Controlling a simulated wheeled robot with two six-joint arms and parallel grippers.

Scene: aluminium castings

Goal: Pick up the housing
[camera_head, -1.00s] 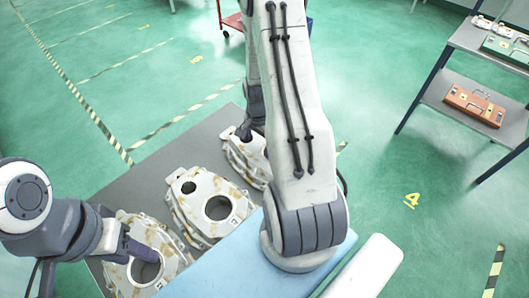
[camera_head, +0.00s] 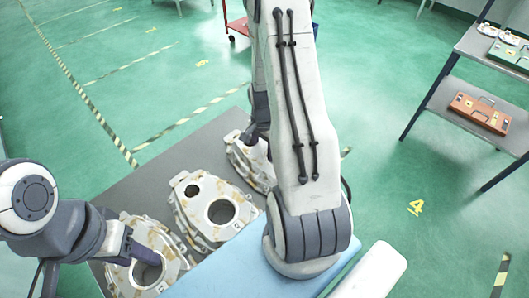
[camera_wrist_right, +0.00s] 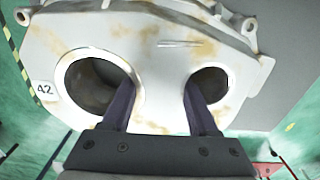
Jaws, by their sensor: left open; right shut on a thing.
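Three pale cast housings with brown stains and round holes are by the grey table. My right gripper (camera_wrist_right: 158,92) is shut on the far housing (camera_head: 245,160). In the right wrist view, one finger enters each of that housing's (camera_wrist_right: 160,65) two holes, gripping the web between them; a "42" label sits beside the larger hole. My right arm hides part of it in the head view, and I cannot tell whether it is lifted. The middle housing (camera_head: 205,222) is untouched. My left gripper (camera_head: 150,256) is open at the near housing (camera_head: 120,275), its finger over the large hole.
The grey table (camera_head: 150,185) has bare room at its left and back. A light blue surface (camera_head: 225,275) lies in front. A shelf rack (camera_head: 445,95) at the right holds an orange case (camera_head: 480,112) and a green case (camera_head: 508,55). A red cart (camera_head: 237,28) stands behind.

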